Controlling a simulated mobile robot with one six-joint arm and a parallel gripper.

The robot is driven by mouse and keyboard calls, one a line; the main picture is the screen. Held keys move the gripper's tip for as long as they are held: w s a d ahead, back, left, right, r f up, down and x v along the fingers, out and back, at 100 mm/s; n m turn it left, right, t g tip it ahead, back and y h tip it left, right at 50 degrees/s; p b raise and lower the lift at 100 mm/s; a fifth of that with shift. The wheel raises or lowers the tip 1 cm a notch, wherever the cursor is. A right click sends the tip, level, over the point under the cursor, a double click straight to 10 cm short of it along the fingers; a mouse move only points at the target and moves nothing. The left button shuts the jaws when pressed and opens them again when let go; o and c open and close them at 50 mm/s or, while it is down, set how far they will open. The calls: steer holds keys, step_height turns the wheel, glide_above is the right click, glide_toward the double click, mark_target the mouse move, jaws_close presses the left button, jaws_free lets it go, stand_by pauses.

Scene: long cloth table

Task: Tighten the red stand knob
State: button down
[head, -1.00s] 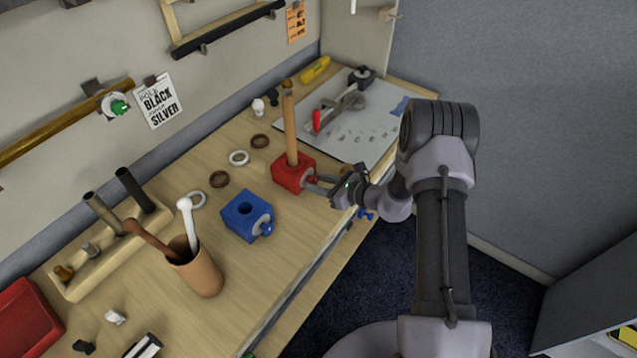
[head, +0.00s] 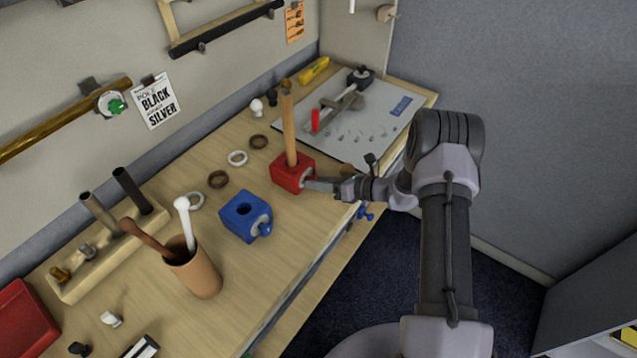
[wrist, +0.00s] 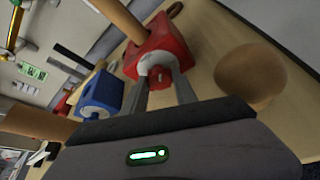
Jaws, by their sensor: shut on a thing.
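The red stand (head: 288,176) is a red block on the table with a wooden pole (head: 290,130) standing upright in it. It also shows in the wrist view (wrist: 168,40). Its red knob (wrist: 158,76) sits at the centre of a pale round disc on the block's front face. My gripper (head: 312,183) reaches in from the right at the front of the stand. In the wrist view its two fingers (wrist: 160,90) lie either side of the knob and are shut on it. The knob is mostly hidden by my gripper in the head view.
A blue block with a blue knob (head: 245,215) stands to the left. A brown cup (head: 197,275) with rods stands at the front left. A white sheet (head: 375,130) with tools lies at the back right. A wooden ball (wrist: 250,75) is close to my gripper.

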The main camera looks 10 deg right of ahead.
steer(key=c, duration=1)
jaws_free()
steer(key=shift+o, duration=0.2)
steer(key=p+v, duration=0.2)
steer(key=v, duration=1.5)
steer(key=shift+s+p, duration=0.2)
steer(key=shift+p, duration=0.2)
steer(key=shift+d, duration=0.15)
